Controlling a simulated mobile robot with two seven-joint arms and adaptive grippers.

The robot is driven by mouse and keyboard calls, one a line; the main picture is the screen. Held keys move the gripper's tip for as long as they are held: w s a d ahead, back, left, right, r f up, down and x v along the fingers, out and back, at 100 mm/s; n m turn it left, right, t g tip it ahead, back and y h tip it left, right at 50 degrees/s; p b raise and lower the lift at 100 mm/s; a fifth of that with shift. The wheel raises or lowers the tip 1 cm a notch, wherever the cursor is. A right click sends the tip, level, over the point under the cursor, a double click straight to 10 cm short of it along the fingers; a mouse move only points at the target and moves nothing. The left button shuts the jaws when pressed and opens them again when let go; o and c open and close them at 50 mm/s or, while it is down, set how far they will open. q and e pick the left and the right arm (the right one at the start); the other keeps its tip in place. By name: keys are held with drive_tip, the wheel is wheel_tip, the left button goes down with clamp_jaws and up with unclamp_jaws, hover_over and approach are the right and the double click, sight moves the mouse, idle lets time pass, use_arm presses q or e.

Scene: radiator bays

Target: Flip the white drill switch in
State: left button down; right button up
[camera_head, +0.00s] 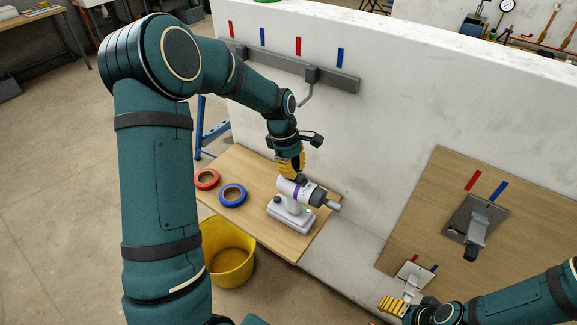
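The white drill (294,210) stands upright on the wooden table (253,168), on its flat white base. It has a purple band, and its dark chuck points right. My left gripper (291,168), with yellow fingers, reaches down to the rear top of the drill body. The fingers overlap the drill in this view, and I cannot tell whether they touch or grip it. The drill's switch cannot be made out. My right gripper (392,305), also yellow-fingered, is at the bottom right, away from the drill. Its opening cannot be made out.
A red tape roll (206,179) and a blue tape roll (233,195) lie left of the drill. A yellow bucket (228,252) stands below the table's front edge. A white wall (375,115) rises behind. A wooden board (520,215) with metal fittings is at the right.

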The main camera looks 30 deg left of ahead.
use_arm(q)
drive_tip(key=shift+a, duration=0.2)
drive_tip(key=shift+a, duration=0.3)
drive_tip(key=a+r+p, duration=0.1)
drive_tip(key=a+r, duration=0.4)
drive_tip(key=r, duration=0.4)
drive_tip(key=shift+a+r, duration=0.25)
drive_tip(key=shift+r, duration=0.1)
use_arm(e)
drive_tip(key=shift+w+a+r, duration=0.35)
drive_tip(key=shift+a+r, duration=0.3)
drive_tip(key=shift+r, duration=0.15)
use_arm(q)
drive_tip(key=shift+w, duration=0.15)
use_arm(e)
drive_tip(key=shift+a, duration=0.1)
use_arm(q)
drive_tip(key=shift+f, duration=0.1)
use_arm(e)
drive_tip(key=shift+s, duration=0.1)
